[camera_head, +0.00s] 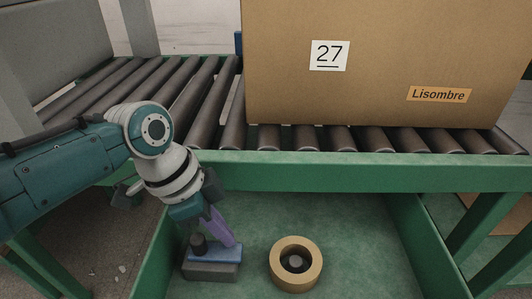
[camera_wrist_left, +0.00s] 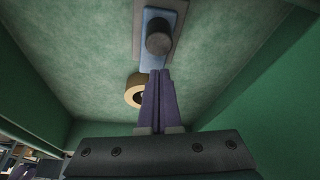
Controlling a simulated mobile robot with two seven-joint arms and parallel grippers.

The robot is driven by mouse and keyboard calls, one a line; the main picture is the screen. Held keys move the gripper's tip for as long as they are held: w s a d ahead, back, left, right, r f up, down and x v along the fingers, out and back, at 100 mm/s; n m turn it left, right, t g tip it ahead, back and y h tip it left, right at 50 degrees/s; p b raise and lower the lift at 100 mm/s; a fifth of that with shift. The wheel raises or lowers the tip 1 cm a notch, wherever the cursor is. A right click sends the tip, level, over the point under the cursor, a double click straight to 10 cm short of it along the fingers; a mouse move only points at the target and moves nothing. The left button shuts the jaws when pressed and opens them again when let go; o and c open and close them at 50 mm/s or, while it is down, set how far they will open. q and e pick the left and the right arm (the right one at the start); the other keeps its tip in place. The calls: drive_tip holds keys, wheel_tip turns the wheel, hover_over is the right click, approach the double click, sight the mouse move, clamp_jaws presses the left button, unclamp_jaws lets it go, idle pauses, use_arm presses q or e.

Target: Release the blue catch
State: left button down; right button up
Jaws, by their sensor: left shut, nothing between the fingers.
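The blue catch (camera_head: 222,254) is a flat blue slide with a dark round knob (camera_head: 198,243), set on a grey block (camera_head: 210,270) in the green tray below the conveyor. It also shows at the top of the left wrist view (camera_wrist_left: 149,62). My left gripper (camera_head: 227,241) has purple fingers pointing down, shut and empty. Its tips are just to the right of the knob in the head view, over the blue slide. In the left wrist view the fingertips (camera_wrist_left: 160,74) appear just below the knob; I cannot tell whether they touch the catch. My right gripper is not in view.
A tan ring-shaped roll (camera_head: 280,269) lies in the tray right of the catch. Green tray walls (camera_head: 430,246) enclose the area, and the green conveyor rail (camera_head: 330,174) runs above. A large cardboard box (camera_head: 375,60) stands on the rollers. The tray's right side is clear.

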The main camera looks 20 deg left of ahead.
use_arm(q)
wheel_tip(320, 180, up, 5)
drive_tip(key=w+p, duration=0.1)
drive_tip(key=p, duration=0.2)
wheel_tip(320, 180, up, 5)
drive_tip(key=p, duration=0.2)
hover_over(215, 247)
drive_tip(key=shift+s+a+f, duration=0.1)
drive_tip(key=shift+f, duration=0.05)
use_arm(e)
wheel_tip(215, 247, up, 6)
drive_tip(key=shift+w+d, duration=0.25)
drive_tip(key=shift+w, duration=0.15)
